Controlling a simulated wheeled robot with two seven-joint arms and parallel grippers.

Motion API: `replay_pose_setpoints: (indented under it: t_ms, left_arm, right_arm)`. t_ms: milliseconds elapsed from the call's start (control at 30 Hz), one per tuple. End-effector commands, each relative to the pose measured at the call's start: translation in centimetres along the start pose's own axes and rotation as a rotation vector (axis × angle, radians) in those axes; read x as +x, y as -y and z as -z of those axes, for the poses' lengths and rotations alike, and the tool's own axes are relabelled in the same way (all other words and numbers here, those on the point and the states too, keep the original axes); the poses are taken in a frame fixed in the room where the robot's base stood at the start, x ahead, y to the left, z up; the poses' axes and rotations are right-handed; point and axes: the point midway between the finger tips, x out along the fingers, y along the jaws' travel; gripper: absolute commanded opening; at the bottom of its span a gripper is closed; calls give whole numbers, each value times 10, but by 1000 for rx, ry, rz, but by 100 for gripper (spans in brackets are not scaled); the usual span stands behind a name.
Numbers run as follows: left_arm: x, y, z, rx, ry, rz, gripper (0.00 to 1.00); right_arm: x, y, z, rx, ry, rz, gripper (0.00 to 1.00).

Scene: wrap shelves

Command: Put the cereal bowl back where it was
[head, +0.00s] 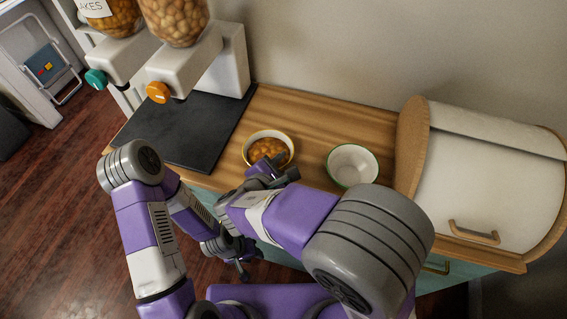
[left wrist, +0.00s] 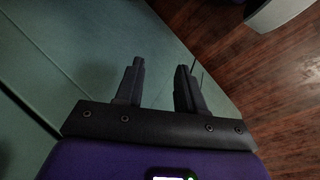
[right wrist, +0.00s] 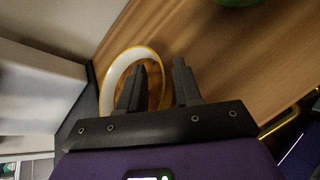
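The yellow-rimmed bowl with brown cereal (head: 268,146) stands upright on the wooden counter, just right of the dark mat. My right gripper (head: 274,170) is at its near side. In the right wrist view the bowl's rim (right wrist: 126,57) passes between the spread fingers (right wrist: 160,84), one finger over the bowl and one outside it. A gap shows, so the fingers do not look closed on it. A white bowl with a green rim (head: 352,166) stands to the right and looks empty. My left gripper (head: 241,264) is low before the cabinet front, open and empty in the left wrist view (left wrist: 160,82).
A dark mat (head: 192,130) lies on the counter's left part, below the cereal dispensers with a teal knob (head: 96,79) and an orange knob (head: 158,92). A white bread box (head: 490,170) stands on the right. The wooden counter (head: 310,115) is clear behind the bowls.

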Motion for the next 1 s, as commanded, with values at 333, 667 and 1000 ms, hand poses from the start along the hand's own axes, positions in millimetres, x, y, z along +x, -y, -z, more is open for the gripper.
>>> replay_pose_setpoints:
  t_ms: [333, 667, 1000]
  left_arm:
    - [-13, -5, -1, 0, 0, 0, 39]
    - [-31, -12, -1, 0, 0, 0, 39]
    - [-34, -13, -2, 0, 0, 0, 39]
  right_arm:
    - [-34, -4, -4, -1, -2, -5, 34]
    - [-101, -3, -3, 0, -1, -2, 34]
    - [-122, -1, -2, 1, 0, 0, 34]
